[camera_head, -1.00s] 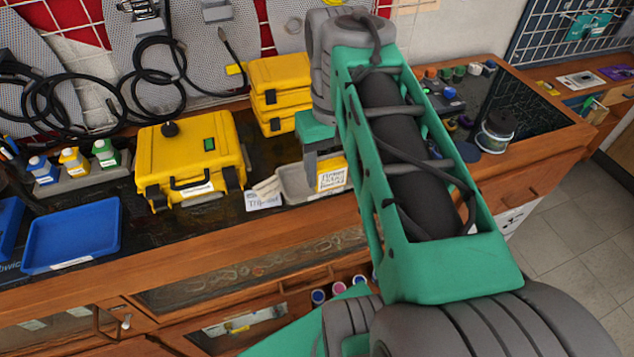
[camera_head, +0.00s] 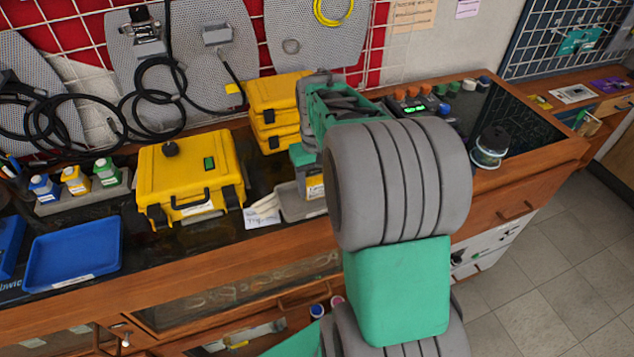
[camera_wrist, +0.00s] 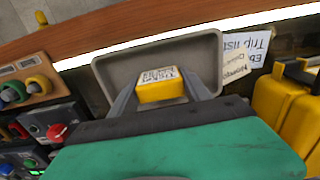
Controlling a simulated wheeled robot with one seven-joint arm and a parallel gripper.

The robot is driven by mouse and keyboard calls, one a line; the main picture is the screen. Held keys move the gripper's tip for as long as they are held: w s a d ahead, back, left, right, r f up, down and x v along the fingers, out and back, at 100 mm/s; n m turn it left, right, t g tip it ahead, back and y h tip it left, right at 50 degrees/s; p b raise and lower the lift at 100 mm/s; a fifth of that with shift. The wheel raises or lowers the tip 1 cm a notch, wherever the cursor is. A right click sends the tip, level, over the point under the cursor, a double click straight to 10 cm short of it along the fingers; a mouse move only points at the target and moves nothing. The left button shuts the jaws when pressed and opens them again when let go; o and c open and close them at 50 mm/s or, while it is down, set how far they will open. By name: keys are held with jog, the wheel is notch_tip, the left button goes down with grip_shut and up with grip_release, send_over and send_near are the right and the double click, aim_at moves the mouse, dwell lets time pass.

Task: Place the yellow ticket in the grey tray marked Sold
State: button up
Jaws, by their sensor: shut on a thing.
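My gripper (camera_wrist: 160,92) is shut on the yellow ticket (camera_wrist: 158,86), a small yellow piece with dark print on a pale face. In the wrist view the ticket is held over the grey tray (camera_wrist: 108,70), inside the outline of its rim. I cannot tell whether it touches the tray floor. In the head view the ticket (camera_head: 315,187) shows at the right part of the grey tray (camera_head: 290,205), under my gripper (camera_head: 309,168). My arm hides the tray's right end. No Sold marking is readable.
White cards (camera_wrist: 245,45) lie beside the tray. A yellow case (camera_head: 190,175) stands left of it, and stacked yellow boxes (camera_head: 277,110) stand behind. A blue tray (camera_head: 72,250) is far left. A control panel with a red knob (camera_wrist: 57,132) is near the gripper.

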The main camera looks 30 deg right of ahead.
jog(key=shift+f, duration=0.15)
jog(key=shift+f, duration=0.15)
jog(key=o, duration=1.3)
jog(key=shift+o, duration=0.2)
